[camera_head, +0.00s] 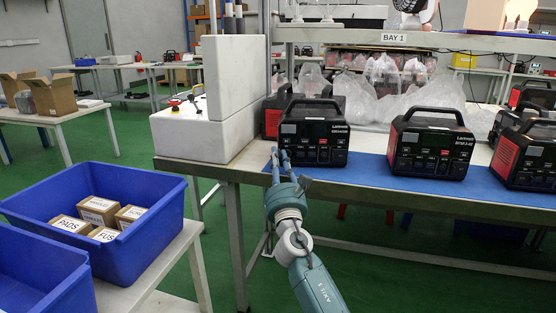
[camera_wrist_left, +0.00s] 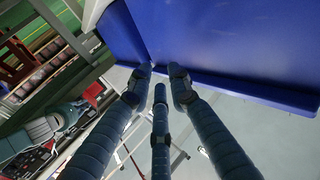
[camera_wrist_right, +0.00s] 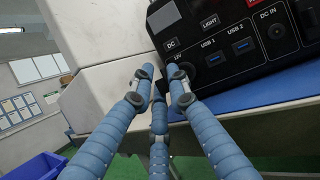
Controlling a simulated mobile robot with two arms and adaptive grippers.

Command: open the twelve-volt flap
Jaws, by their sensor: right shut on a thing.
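The black power station (camera_head: 318,132) stands on the bench's blue mat at the left end of the front row. In the right wrist view its front panel (camera_wrist_right: 225,65) fills the upper right. The dark round twelve-volt flap (camera_wrist_right: 188,69) sits at the panel's lower left corner, partly hidden by a finger. My right gripper (camera_head: 279,155) is at that lower left corner, its fingertips (camera_wrist_right: 160,76) shut on the flap's edge. How far the flap stands open cannot be told. My left gripper (camera_wrist_left: 161,72) shows only in its wrist view, open and empty below a blue bin.
A white block-shaped housing (camera_head: 228,100) stands close left of the power station. More power stations (camera_head: 430,145) stand to the right on the blue mat (camera_head: 372,178). A blue bin (camera_head: 150,235) with several boxes is at the left. A shelf (camera_head: 400,40) spans above the bench.

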